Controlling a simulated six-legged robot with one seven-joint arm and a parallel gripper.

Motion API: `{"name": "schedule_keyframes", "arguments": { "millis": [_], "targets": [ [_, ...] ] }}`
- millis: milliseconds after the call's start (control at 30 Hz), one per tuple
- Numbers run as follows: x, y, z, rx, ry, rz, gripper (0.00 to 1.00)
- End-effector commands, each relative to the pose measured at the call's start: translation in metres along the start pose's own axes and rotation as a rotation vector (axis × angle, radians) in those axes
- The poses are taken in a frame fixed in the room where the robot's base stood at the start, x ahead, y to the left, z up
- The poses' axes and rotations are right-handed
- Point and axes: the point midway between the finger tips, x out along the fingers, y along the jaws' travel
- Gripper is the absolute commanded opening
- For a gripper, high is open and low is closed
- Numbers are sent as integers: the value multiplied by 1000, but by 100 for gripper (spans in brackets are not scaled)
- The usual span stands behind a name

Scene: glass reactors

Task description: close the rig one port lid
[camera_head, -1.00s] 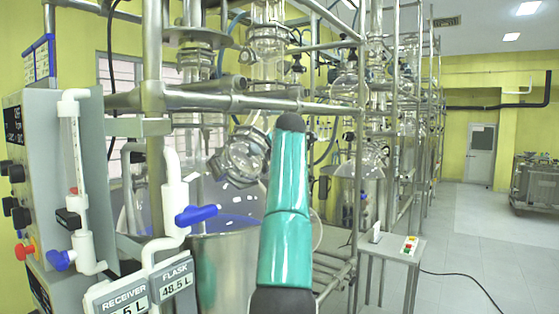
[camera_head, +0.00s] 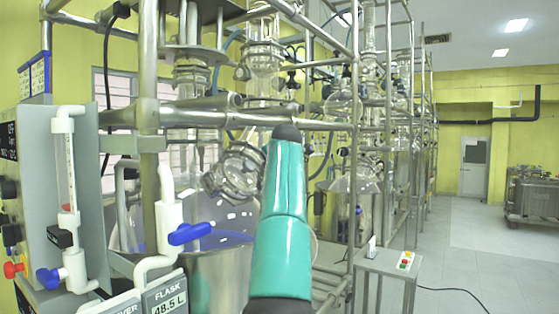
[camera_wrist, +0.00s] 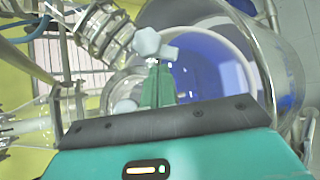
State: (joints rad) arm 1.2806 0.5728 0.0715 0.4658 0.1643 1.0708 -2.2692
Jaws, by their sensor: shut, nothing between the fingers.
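A glass port with a metal clamp ring (camera_wrist: 103,36) is just left of the fingertips; I cannot see a gap or contact clearly. The same clamped glass neck (camera_head: 235,172) shows in the head view, left of my teal arm. I cannot make out the port lid or its angle for certain. The large glass vessel (camera_wrist: 285,75) with blue inside is right of the gripper. In the head view my arm hides the gripper.
Steel frame pipes (camera_head: 225,116) cross above and left of my arm. A grey control box (camera_head: 55,185) and a white valve with a blue handle (camera_head: 190,233) stand close on the left. Open floor (camera_head: 460,255) lies beyond.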

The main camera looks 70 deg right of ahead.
Motion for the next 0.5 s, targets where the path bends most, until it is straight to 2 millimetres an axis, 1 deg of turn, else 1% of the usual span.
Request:
{"name": "schedule_keyframes", "arguments": {
  "millis": [200, 500],
  "targets": [
    [-34, 0, 0, 1, -1, 0, 0],
    [-94, 0, 0, 0, -2, 2, 0]
  ]
}}
